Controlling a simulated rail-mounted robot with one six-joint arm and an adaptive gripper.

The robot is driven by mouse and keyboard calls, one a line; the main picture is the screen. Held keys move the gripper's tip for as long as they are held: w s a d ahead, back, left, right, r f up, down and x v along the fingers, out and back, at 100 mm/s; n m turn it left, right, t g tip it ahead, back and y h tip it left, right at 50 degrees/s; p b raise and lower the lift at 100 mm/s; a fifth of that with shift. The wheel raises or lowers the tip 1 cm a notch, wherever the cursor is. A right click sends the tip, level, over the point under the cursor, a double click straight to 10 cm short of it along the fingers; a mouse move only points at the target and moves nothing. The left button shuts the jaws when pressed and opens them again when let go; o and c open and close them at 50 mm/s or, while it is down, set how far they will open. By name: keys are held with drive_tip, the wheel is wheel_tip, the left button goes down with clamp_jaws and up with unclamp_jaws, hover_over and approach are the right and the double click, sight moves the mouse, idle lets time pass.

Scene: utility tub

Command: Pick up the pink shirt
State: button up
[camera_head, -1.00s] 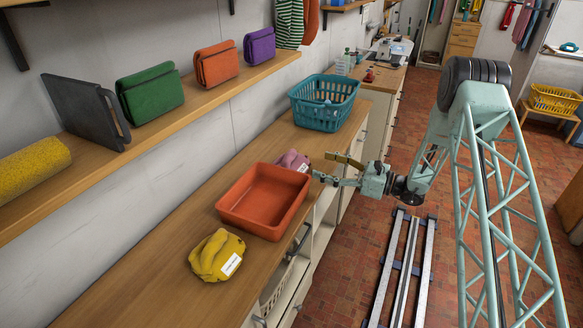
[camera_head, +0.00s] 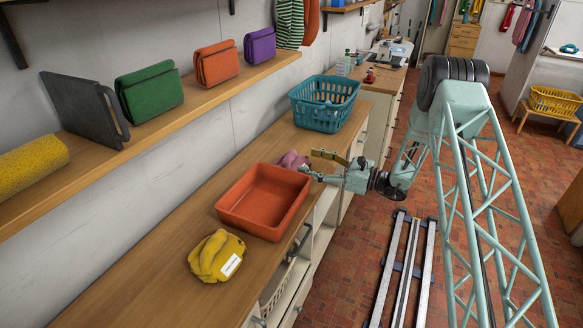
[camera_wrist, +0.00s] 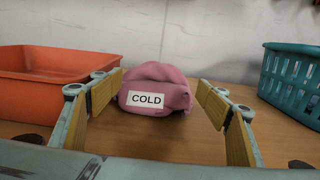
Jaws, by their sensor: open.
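The pink shirt (camera_wrist: 160,84) is a folded bundle with a white label reading COLD. It rests on the wooden counter, and in the head view it (camera_head: 291,159) shows just behind the orange tub, partly hidden by the tub and my gripper. My gripper (camera_head: 318,164) is open at the counter's front edge, pointing at the shirt. In the wrist view my gripper's (camera_wrist: 160,92) yellow-padded fingers stand wide apart, one on each side of the shirt, with gaps between pads and cloth. The shirt lies at and beyond the fingertips.
The orange tub (camera_head: 233,214) stands close on the left of the shirt in the wrist view. A teal basket (camera_head: 318,117) stands to its right there. A yellow folded cloth (camera_head: 212,262) lies on the near counter. A shelf (camera_head: 152,129) with pouches runs along the wall.

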sight(295, 158)
drive_tip(key=shift+x, duration=1.2)
drive_tip(key=shift+a, duration=0.15)
drive_tip(key=shift+b+x, duration=0.8)
drive_tip(key=shift+x, duration=1.65)
drive_tip(key=shift+s+r, duration=0.1)
drive_tip(key=shift+s, duration=0.05)
drive_tip(key=c, duration=1)
